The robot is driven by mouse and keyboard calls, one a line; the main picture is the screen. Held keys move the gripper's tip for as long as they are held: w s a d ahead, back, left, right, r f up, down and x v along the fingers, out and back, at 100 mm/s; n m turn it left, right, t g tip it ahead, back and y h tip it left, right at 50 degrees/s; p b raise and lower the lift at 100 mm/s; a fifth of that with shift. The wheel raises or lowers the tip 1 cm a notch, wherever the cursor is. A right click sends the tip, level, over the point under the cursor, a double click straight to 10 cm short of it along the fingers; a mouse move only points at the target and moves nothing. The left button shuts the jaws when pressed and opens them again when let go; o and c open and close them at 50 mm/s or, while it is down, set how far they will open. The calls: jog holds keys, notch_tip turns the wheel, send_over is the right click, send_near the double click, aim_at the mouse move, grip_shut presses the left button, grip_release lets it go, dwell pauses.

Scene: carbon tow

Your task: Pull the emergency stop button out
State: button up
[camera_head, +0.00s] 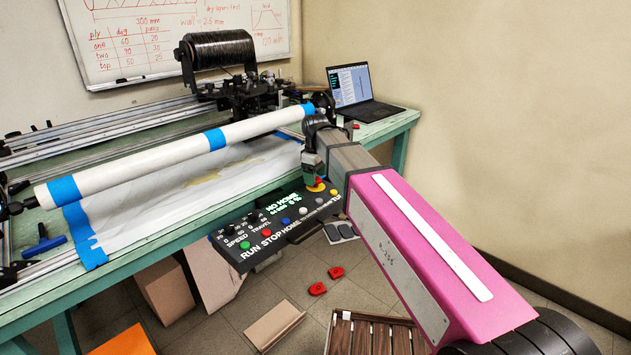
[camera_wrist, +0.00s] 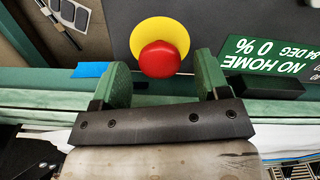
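The emergency stop button (camera_wrist: 159,59) is a red mushroom cap on a round yellow plate (camera_wrist: 160,33) in the wrist view. In the head view its yellow and red edge (camera_head: 316,187) shows just under my gripper (camera_head: 314,170), which partly hides it. My gripper (camera_wrist: 161,75) is open in the wrist view, with one green finger on each side of the gap. The red cap sits in front of that gap, between the lines of the fingers. I see no finger touching the cap. The button is on the dark control panel (camera_head: 283,231).
The panel carries a lit "NO HOME" display (camera_wrist: 270,53), knobs and several coloured buttons close by. A long white tube (camera_head: 150,160) lies above the green bench (camera_head: 180,235). A laptop (camera_head: 355,90) stands at the back right. Red blocks (camera_head: 317,289) lie on the floor.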

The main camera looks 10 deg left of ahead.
jog(key=shift+r, duration=0.1)
jog(key=shift+r, duration=2.9)
